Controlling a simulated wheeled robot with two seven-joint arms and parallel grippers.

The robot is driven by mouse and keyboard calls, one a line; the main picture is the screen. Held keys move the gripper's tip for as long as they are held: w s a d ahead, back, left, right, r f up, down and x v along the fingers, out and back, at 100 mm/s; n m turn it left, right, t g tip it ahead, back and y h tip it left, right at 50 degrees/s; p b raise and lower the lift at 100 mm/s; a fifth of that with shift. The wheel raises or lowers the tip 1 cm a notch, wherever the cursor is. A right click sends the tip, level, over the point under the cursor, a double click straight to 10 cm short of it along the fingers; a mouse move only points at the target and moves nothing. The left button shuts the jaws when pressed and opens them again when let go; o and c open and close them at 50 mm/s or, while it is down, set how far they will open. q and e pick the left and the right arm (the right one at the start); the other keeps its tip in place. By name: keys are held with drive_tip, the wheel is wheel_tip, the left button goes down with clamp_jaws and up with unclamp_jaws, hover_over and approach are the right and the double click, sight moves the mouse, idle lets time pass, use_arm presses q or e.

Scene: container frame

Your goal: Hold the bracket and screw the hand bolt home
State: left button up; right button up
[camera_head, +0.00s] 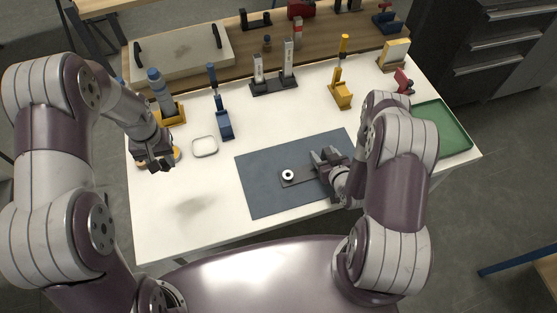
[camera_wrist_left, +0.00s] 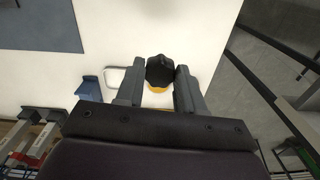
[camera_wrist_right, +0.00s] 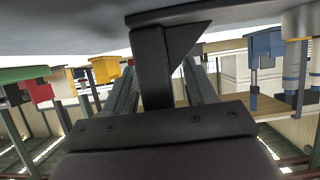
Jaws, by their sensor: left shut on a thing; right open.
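The dark bracket (camera_head: 303,174) lies on the grey-blue mat (camera_head: 262,197), with a white ring (camera_head: 288,175) on its left end. My right gripper (camera_head: 325,160) is at the bracket's right end, open. In the right wrist view the bracket's upright part and triangular rib (camera_wrist_right: 152,65) stand between the open fingers (camera_wrist_right: 165,85). My left gripper (camera_head: 160,164) is at the table's left side. In the left wrist view it is shut on the black lobed knob of the hand bolt (camera_wrist_left: 160,69). A yellow-orange round piece (camera_wrist_left: 157,90) shows beyond the knob. The bolt's shank is hidden.
A white-rimmed square dish (camera_head: 205,146) and a blue tool holder (camera_head: 225,127) stand right of my left gripper. Yellow holders (camera_head: 341,96) and a black stand (camera_head: 274,85) line the back. A green tray (camera_head: 447,128) sits at right. The front left table is clear.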

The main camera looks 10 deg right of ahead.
clamp_jaws()
drive_tip(key=shift+r, duration=0.1)
